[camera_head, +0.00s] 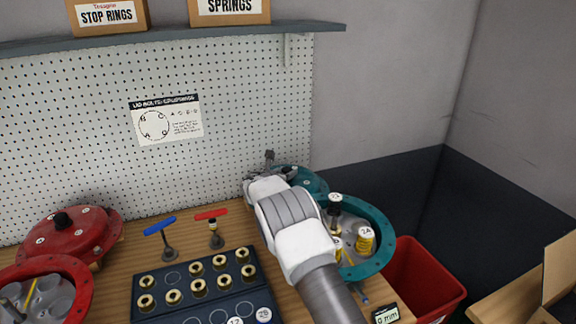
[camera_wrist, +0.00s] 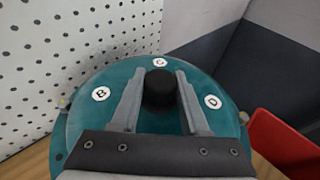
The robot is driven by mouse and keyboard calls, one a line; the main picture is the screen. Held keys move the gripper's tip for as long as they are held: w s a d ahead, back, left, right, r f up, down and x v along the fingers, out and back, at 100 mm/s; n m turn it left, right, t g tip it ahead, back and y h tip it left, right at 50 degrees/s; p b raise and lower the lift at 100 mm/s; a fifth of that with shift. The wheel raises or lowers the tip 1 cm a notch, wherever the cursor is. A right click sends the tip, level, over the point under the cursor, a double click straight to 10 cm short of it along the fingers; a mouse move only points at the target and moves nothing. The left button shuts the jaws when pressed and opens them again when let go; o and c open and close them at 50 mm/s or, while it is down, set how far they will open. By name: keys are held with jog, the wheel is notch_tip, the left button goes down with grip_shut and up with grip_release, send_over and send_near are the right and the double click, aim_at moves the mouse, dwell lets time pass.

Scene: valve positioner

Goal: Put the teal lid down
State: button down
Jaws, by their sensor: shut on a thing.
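The teal lid (camera_wrist: 126,79) fills the middle of the wrist view, with white labels B, C and D and a black knob (camera_wrist: 160,88) at its centre. My gripper (camera_wrist: 158,85) is shut on the knob, one finger on each side. In the head view the lid (camera_head: 311,181) shows partly behind my gripper (camera_head: 268,172), near the pegboard. The open teal housing (camera_head: 377,225) stands in front of it, with yellow labelled springs inside. My arm hides part of the lid and housing. I cannot tell whether the lid touches the bench.
A red bin (camera_head: 428,285) stands right of the bench. A dark tray (camera_head: 207,292) with several brass rings lies at the front. Blue-handled (camera_head: 160,226) and red-handled (camera_head: 211,215) tools stand behind it. A red lid (camera_head: 68,236) and red housing (camera_head: 78,287) are at left.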

jog(key=shift+r, duration=0.25)
jog(key=shift+c, duration=2.1)
grip_release()
jog(key=shift+f, duration=0.25)
jog(key=shift+s+r, duration=0.1)
jog(key=shift+r, duration=0.05)
jog(key=b+v, duration=0.1)
jog(key=v, duration=1.1)
